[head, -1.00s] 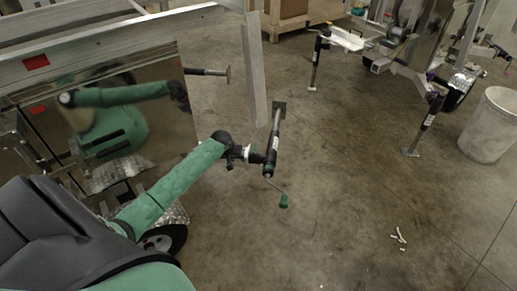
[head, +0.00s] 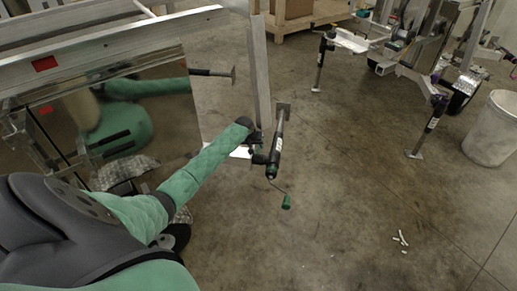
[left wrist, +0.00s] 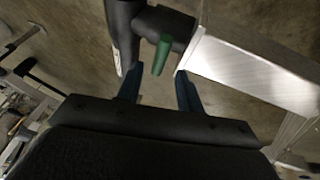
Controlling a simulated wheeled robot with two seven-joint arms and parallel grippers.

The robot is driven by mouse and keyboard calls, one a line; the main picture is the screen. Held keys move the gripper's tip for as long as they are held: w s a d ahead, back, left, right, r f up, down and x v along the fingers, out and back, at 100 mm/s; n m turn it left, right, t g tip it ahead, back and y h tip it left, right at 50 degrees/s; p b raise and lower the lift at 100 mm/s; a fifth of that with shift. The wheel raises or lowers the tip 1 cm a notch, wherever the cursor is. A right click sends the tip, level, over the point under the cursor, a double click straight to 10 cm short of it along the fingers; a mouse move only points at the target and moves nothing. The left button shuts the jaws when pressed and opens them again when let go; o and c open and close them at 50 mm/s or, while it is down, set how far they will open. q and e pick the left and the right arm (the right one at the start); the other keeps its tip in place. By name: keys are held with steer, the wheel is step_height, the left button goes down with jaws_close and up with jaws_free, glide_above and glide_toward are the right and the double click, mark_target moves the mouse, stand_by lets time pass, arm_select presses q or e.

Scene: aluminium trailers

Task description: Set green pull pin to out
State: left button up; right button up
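The green pull pin (left wrist: 162,55) shows in the left wrist view, on the dark bracket where the jack meets a bright metal bar (left wrist: 255,72). My left gripper (left wrist: 160,82) is open, with its two dark blue fingers apart. The pin's lower end appears between the fingertips, and the fingers are not closed on it. In the head view my left gripper (head: 256,150) is beside the dark jack (head: 277,145), mostly hidden by my wrist, and I cannot make out the pin there. The jack has a crank with a green handle (head: 287,201). My right gripper is not in view.
A trailer's metal rail (head: 120,50) and shiny side panel (head: 130,100) are to the left of the jack. Another trailer with jacks (head: 432,125) and a white bin (head: 494,130) stand at right. Small white pieces (head: 401,239) lie on the otherwise open floor.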

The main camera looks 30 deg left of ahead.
mark_target(258, 148)
arm_select(q)
steer(key=shift+x, duration=2.6)
steer(key=shift+w, duration=0.1)
jaws_close()
